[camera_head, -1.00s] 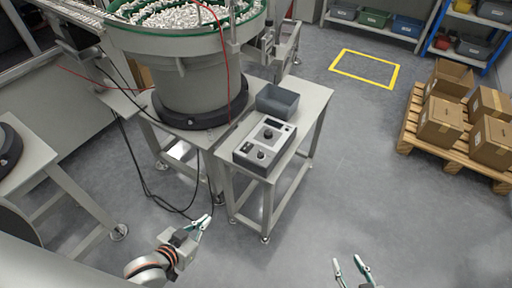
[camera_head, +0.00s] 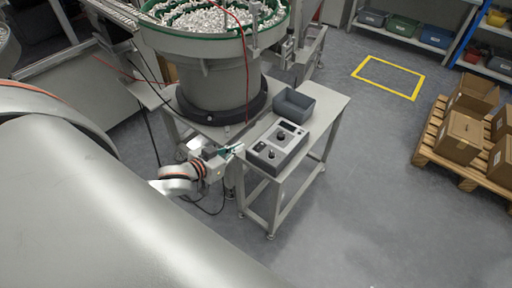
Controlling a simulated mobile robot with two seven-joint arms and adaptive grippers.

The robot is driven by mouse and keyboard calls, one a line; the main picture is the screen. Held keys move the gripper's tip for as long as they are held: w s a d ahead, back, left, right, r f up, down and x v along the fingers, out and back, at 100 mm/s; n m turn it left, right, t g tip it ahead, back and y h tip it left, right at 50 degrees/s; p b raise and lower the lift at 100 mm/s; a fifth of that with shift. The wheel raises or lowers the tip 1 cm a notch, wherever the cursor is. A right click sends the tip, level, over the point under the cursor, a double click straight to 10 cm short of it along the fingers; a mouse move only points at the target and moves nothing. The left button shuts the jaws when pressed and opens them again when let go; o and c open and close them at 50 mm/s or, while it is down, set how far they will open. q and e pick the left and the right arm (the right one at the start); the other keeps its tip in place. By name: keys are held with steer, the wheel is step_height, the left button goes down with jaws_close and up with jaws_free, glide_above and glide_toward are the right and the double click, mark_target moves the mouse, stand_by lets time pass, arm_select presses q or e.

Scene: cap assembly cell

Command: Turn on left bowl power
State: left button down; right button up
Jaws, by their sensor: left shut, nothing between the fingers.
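The control box (camera_head: 277,147) is a grey and black unit with dark knobs and a small dark display on its sloped face. It sits on the front part of a light grey table. My left gripper (camera_head: 238,149) is shut and empty, just left of the box near the table's left edge. I cannot tell whether its tips touch the box. The bowl feeder (camera_head: 213,85), with a green rim and full of small white parts, stands behind the box. My right gripper is out of the picture.
A dark grey bin (camera_head: 294,105) stands behind the control box on the table (camera_head: 334,99). Cables hang left of the table. A pallet (camera_head: 433,151) with cardboard boxes (camera_head: 461,138) is at the right. Open floor lies between, with a yellow floor marking (camera_head: 388,78).

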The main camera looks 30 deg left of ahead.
arm_select(q)
glide_above(254, 153)
step_height(254, 153, down, 3)
steer(key=shift+f+b, duration=0.2)
steer(key=shift+b, duration=0.25)
step_height(254, 153, down, 2)
steer(key=shift+w+f, duration=0.15)
steer(key=shift+f, duration=0.1)
steer(key=shift+f+b, duration=0.45)
steer(key=shift+f, duration=0.45)
steer(key=shift+s+f, duration=0.25)
steer(key=shift+f, duration=0.1)
steer(key=shift+r+p, duration=0.15)
steer(key=shift+p, duration=0.15)
steer(key=shift+r+p, duration=0.7)
steer(key=shift+p, duration=0.2)
